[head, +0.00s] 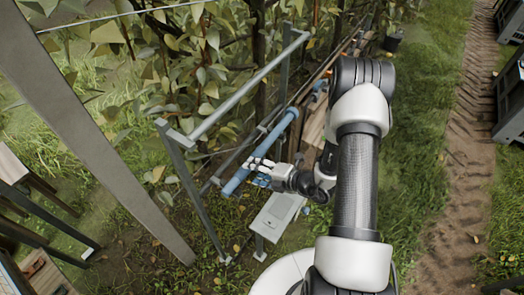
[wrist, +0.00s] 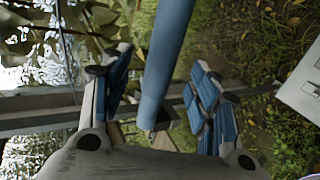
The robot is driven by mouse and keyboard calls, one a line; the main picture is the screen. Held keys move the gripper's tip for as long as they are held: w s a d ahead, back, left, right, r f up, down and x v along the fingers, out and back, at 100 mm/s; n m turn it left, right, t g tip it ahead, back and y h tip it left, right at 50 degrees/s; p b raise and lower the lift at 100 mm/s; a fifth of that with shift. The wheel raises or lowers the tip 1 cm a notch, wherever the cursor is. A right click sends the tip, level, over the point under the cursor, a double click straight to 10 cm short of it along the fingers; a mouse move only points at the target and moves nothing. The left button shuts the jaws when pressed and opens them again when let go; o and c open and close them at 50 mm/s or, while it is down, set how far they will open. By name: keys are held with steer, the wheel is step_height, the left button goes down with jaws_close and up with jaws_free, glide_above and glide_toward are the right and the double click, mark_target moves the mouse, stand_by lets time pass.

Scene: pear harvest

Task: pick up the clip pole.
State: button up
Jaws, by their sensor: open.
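The clip pole, a long blue pole (head: 267,142), lies slanted along a grey metal rack (head: 184,140) beside the foliage in the head view. My gripper (head: 259,174) is at the pole's nearer part, with its fingers by the pole. In the wrist view the pole (wrist: 165,55) runs down between the two blue-padded fingers of my gripper (wrist: 162,85), which are spread apart. Gaps show on both sides of the pole, and the fingers are not closed on it. The pole's lower end shows near the gripper's palm.
A pale panel (head: 277,214) is fixed below the rack, near my gripper. A thick grey post (head: 95,130) slants across the left. Leafy branches (head: 200,75) hang behind the rack. Dark crates (head: 510,105) stand at the right, beyond a dirt track (head: 458,185).

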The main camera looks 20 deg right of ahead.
mark_target(249, 171)
steer(key=b+x, duration=0.1)
steer(key=x, duration=0.3)
steer(key=shift+a+f, duration=0.2)
steer(key=shift+f, duration=0.05)
steer(key=shift+w+r, duration=0.1)
steer(key=c, duration=1.2)
